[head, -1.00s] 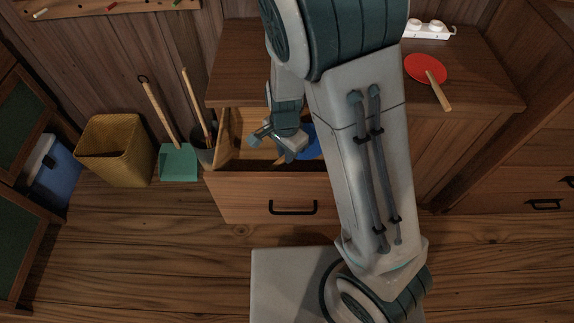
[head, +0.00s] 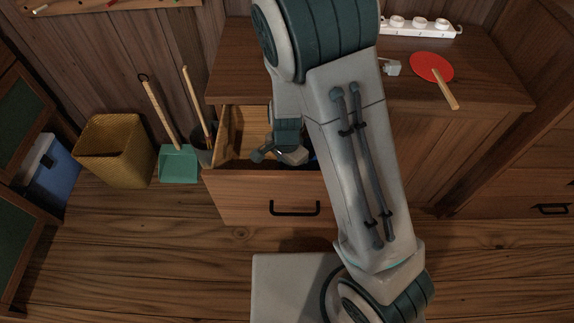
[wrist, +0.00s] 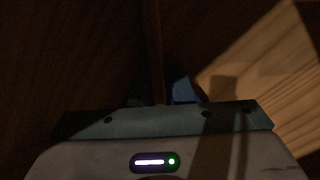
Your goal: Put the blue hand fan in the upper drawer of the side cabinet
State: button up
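The side cabinet (head: 235,75) has its upper drawer (head: 238,186) pulled open. My gripper (head: 277,157) is low at the drawer opening, just behind the drawer front. Only a sliver of the blue hand fan (head: 314,157) shows beside my arm, inside the drawer; my arm and gripper hide the rest. In the wrist view, a bluish patch (wrist: 183,90) shows beyond the gripper body, but I cannot tell whether it is the fan or a lit finger. A narrow brown strip runs upward there. The frames do not show clearly whether the fingers are closed on anything.
A red paddle-shaped fan (head: 432,67), a small grey item (head: 391,68) and a white tray with round cups (head: 418,26) are on the cabinet top. A yellow basket (head: 113,150), a green dustpan (head: 179,163) and a blue bin (head: 50,165) stand to the left.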

jog(key=shift+o, duration=0.2)
jog(key=shift+s+d+f, duration=0.25)
jog(key=shift+d+f, duration=0.05)
jog(key=shift+d, duration=0.1)
notch_tip(320, 180, up, 13)
jog(key=p, duration=0.5)
jog(key=s+d+r+n+t, duration=0.1)
jog(key=s+d+r+n, duration=0.8)
jog(key=s+d+r, duration=0.2)
notch_tip(320, 180, up, 3)
jog(key=d, duration=0.2)
jog(key=shift+s+d, duration=0.15)
jog(key=shift+d, duration=0.2)
jog(key=shift+r, duration=0.1)
